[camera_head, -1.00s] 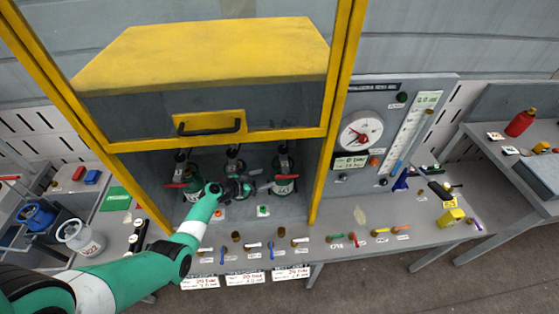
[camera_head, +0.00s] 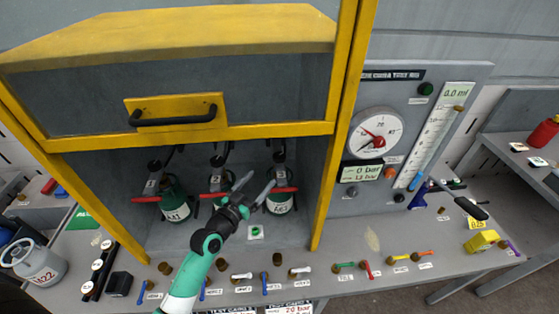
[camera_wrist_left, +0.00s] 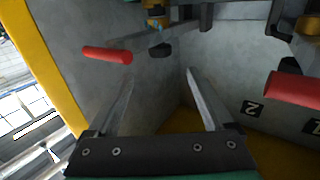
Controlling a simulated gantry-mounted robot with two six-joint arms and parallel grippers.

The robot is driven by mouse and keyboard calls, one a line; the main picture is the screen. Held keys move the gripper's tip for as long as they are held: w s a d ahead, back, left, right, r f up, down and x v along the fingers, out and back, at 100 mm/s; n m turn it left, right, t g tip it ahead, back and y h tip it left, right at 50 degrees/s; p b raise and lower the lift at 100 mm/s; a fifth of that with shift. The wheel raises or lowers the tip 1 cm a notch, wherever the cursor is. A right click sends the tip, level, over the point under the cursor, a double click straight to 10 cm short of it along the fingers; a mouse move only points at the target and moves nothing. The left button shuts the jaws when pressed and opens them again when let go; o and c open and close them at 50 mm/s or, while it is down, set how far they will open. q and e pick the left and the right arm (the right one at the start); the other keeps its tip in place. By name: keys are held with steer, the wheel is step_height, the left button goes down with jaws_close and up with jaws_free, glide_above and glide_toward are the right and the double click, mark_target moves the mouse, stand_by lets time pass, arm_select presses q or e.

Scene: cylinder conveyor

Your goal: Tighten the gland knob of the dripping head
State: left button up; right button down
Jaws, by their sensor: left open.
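Three dark green cylinders stand in the yellow-framed cabinet: left (camera_head: 174,203), middle (camera_head: 222,199) and right (camera_head: 280,200). Each has a dark head with a red handle below it. My left gripper (camera_head: 261,179) is open and empty, in front of the gap between the middle and right cylinders. In the left wrist view its two fingers (camera_wrist_left: 160,78) point into the cabinet. A red handle (camera_wrist_left: 107,54) is beyond the left finger, another (camera_wrist_left: 293,88) is at the right. A brass fitting with a small blue spot (camera_wrist_left: 155,20) is at the top. I cannot tell which head drips.
The raised yellow sash (camera_head: 174,117) and cabinet post (camera_head: 338,130) border the opening. Several small coloured tools and brass pieces (camera_head: 278,259) line the bench front. A gauge panel (camera_head: 440,75) stands at the right, a grey cylinder (camera_head: 38,265) at the left.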

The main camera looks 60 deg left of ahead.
mark_target(275, 161)
arm_select(q)
steer(key=b+x, duration=0.1)
steer(key=x, duration=1)
steer(key=shift+w+a, duration=0.1)
steer(key=shift+w, duration=0.1)
steer(key=shift+c, duration=0.2)
jaws_close()
steer(key=shift+f+b, duration=0.1)
steer(key=shift+b, duration=0.25)
steer(key=h+b, duration=0.1)
steer(key=b, duration=0.2)
steer(key=m+t+h+b, duration=0.1)
steer(key=b, duration=0.3)
steer(key=shift+s+a+f, duration=0.1)
steer(key=shift+a+f, duration=0.05)
steer(key=shift+f, duration=0.1)
steer(key=shift+r, duration=0.15)
steer(key=shift+r+m, duration=0.15)
steer(key=shift+m, duration=0.15)
